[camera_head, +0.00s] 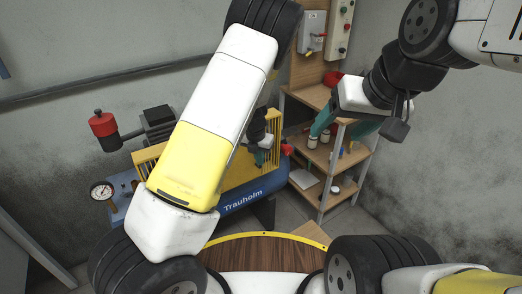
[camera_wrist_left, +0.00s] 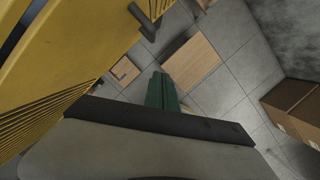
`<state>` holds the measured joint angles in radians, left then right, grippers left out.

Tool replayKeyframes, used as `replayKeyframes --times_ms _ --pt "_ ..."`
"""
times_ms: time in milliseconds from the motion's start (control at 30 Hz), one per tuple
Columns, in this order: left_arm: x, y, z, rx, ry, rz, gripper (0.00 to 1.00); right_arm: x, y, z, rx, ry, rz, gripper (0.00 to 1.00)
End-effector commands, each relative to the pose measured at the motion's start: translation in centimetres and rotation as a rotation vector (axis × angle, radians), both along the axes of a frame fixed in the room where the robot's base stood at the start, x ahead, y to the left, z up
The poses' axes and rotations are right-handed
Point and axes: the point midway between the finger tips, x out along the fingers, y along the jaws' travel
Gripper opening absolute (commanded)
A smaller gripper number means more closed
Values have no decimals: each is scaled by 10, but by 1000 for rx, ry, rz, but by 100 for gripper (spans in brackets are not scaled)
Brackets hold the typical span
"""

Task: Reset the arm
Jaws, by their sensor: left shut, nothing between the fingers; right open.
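My left arm (camera_head: 205,120), white and yellow, crosses the middle of the head view. My left gripper (camera_head: 260,157) shows small beyond it, in front of the yellow guard of the compressor. In the left wrist view its green fingers (camera_wrist_left: 161,92) are together with nothing between them, above the tiled floor. My right gripper (camera_head: 343,126) hangs at the upper right of the head view, with its green fingers apart and empty, in front of the wooden shelf. Part of the left gripper's wrist is hidden behind my left arm.
A blue compressor (camera_head: 255,191) with a yellow guard (camera_wrist_left: 60,55) stands close to my left gripper. A pressure gauge (camera_head: 102,190) and a red-capped part (camera_head: 103,124) are at the left. A shelf (camera_head: 310,186) holds small items. Cardboard boxes (camera_wrist_left: 293,108) stand on the floor.

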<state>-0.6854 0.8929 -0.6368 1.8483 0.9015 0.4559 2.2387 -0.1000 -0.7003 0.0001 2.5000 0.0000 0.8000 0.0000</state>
Motion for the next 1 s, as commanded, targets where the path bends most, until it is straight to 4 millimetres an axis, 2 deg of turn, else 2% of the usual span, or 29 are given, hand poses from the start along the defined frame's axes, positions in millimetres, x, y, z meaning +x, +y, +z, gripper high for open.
replayKeyframes --times_ms 300,567,667,767,1000 --pt "-12 0 47 0 -1 -1 0 0 0 0 0 0 0 69" --pt "-21 3 71 -14 0 -62 0 0 0 0 0 0 0 69" --pt "-33 7 94 -40 -14 -207 0 0 0 0 0 0 0 69" --pt "-53 13 128 -66 -55 -431 0 0 0 0 0 0 0 69" --pt "-113 35 213 -25 -261 -1044 0 0 0 0 0 0 0 69"
